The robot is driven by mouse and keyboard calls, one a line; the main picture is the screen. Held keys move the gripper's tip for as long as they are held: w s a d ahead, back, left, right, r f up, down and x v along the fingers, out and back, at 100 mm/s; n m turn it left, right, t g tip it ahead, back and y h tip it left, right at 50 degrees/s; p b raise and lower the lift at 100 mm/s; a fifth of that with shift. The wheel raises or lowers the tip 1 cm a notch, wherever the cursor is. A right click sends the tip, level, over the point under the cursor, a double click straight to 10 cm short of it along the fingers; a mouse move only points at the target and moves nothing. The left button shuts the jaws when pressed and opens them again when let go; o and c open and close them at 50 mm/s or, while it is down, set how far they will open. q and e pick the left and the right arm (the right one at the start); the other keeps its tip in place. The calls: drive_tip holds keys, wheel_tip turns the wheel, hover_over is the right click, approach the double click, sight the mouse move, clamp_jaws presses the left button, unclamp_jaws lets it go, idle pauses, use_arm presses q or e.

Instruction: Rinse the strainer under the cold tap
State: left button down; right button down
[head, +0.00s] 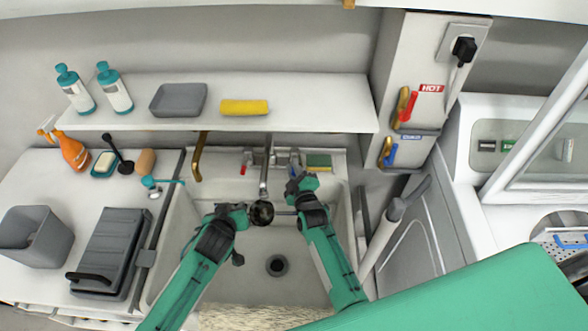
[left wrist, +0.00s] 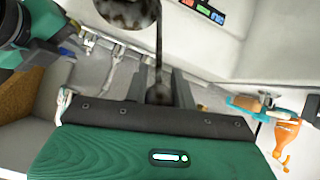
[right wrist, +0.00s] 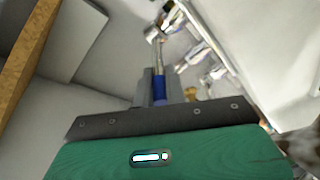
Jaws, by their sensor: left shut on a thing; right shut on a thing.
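The dark round strainer (head: 262,213) is held over the sink basin, below the end of the metal spout (head: 264,181). My left gripper (head: 243,210) is shut on its handle; the mottled bowl also shows in the left wrist view (left wrist: 125,10). My right gripper (head: 296,181) is at the tap fittings right of the spout. In the right wrist view its fingers are closed around a blue tap handle (right wrist: 159,88). The red-handled tap (head: 243,168) is left of the spout. I cannot make out any water stream.
The sink (head: 172,240) has a dark drain (head: 277,265). A yellow-green sponge (head: 319,162) lies behind my right gripper. A shelf (head: 330,103) runs above with bottles and a yellow block.

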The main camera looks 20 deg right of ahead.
drive_tip(key=n+y, duration=0.1)
drive_tip(key=d+n+y, duration=0.1)
drive_tip(key=y, duration=0.1)
drive_tip(key=d+n+y, duration=0.1)
drive_tip(key=shift+s+r+g+y, duration=0.1)
drive_tip(key=shift+s+g+y, duration=0.05)
drive_tip(key=shift+g+y, duration=0.2)
drive_tip(key=shift+d, duration=0.1)
idle(0.4)
drive_tip(key=c, duration=1.5)
unclamp_jaws()
drive_tip(key=shift+o, duration=0.2)
wheel_tip(320, 180, up, 10)
